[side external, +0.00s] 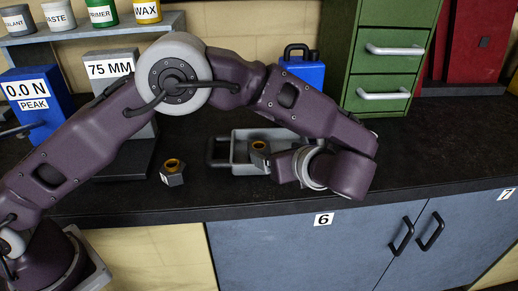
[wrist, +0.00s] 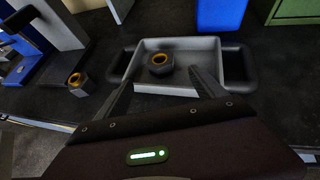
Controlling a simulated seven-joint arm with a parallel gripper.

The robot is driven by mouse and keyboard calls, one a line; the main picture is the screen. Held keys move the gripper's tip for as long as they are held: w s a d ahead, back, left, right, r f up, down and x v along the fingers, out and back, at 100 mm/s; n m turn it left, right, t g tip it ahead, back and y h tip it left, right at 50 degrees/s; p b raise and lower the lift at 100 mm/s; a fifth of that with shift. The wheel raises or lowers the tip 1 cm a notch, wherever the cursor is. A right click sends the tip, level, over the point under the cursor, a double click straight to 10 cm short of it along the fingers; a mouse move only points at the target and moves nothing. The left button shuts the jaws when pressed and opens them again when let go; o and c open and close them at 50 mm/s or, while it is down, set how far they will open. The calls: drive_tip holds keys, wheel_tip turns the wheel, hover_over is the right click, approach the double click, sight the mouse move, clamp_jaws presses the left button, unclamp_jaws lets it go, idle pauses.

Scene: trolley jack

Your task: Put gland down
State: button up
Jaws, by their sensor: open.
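One dark hexagonal gland with a brass-coloured ring (wrist: 160,62) shows inside the outline of the grey tray (wrist: 218,58), upright, near the tray's middle. It also shows in the side view (side external: 259,153) beside my wrist. My gripper (wrist: 160,77) is open, with its two fingers apart on either side of this gland. I see a gap between each finger and the gland. A second similar gland (wrist: 77,82) stands on the dark bench to the left of the tray, and in the side view (side external: 173,173). The fingertips are mostly hidden in the side view.
The tray has dark handles at both ends. A blue can (side external: 303,72) and a green drawer cabinet (side external: 388,55) stand behind it. A grey 75 MM block (side external: 112,70) and a blue gauge box (side external: 37,100) stand left. The bench's front edge (side external: 300,207) is close.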

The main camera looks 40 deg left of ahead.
drive_tip(key=s+a+r+n+g+h, duration=0.3)
drive_tip(key=s+a+r+n+h, duration=0.2)
drive_tip(key=s+a+r+n, duration=0.7)
drive_tip(key=s+f+n+t+h, duration=0.1)
drive_tip(key=s+n+h, duration=0.4)
drive_tip(key=s+n, duration=0.7)
drive_tip(key=s+t, duration=0.1)
drive_tip(key=s, duration=0.4)
drive_tip(key=shift+s+d+h, duration=0.2)
drive_tip(key=shift+d+h, duration=0.05)
drive_tip(key=shift+h, duration=0.05)
